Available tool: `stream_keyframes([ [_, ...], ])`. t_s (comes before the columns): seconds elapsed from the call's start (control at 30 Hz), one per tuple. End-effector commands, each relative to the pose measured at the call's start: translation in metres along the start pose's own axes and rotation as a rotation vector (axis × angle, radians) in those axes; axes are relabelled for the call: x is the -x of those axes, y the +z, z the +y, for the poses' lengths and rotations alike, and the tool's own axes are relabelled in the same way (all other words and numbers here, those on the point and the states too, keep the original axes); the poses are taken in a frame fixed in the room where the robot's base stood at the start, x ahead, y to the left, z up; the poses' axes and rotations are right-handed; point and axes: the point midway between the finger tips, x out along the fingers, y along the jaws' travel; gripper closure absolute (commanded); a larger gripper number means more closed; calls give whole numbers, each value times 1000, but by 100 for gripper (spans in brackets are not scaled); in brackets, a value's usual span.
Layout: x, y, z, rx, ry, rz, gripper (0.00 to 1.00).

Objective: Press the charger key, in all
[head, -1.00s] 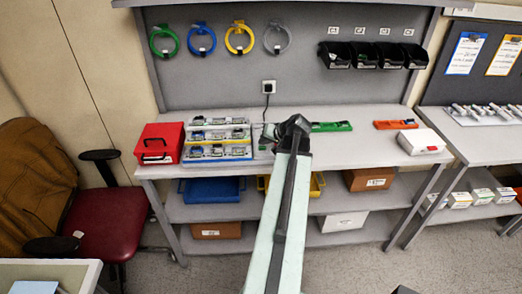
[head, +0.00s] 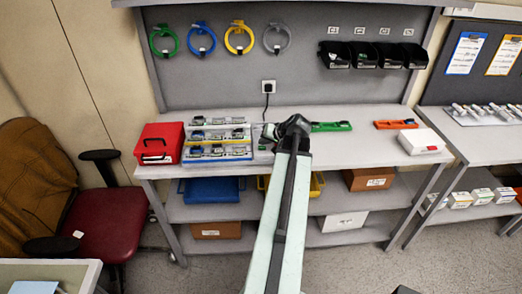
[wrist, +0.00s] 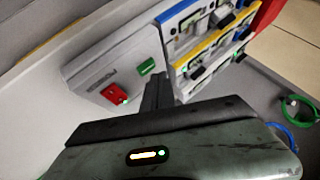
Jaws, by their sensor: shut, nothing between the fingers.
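A light grey charger box (wrist: 110,62) lies in the wrist view with a red key (wrist: 115,94) and a green key (wrist: 147,67) on its face. A small bright light shows beside the red key. My gripper (wrist: 158,88) is shut and empty, its dark fingers close to the charger's face near the green key. I cannot tell whether they touch it. In the head view the charger (head: 262,151) is mostly hidden by my arm, and my gripper (head: 268,133) is over the bench there. Racks of pumps (head: 218,140) stand left of the charger.
A red case (head: 159,143) stands left of the racks. A green tray (head: 331,127), an orange tray (head: 396,124) and a white box (head: 421,141) lie to the right on the bench. A cable runs down from the wall socket (head: 268,86) behind the charger.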

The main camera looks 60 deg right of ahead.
Motion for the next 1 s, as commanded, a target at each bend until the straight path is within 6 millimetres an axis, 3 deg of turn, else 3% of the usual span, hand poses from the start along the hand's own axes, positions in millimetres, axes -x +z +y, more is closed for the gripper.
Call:
stream_keyframes([
  [1.0, -10, 6, 6, 0, 0, 0, 100],
])
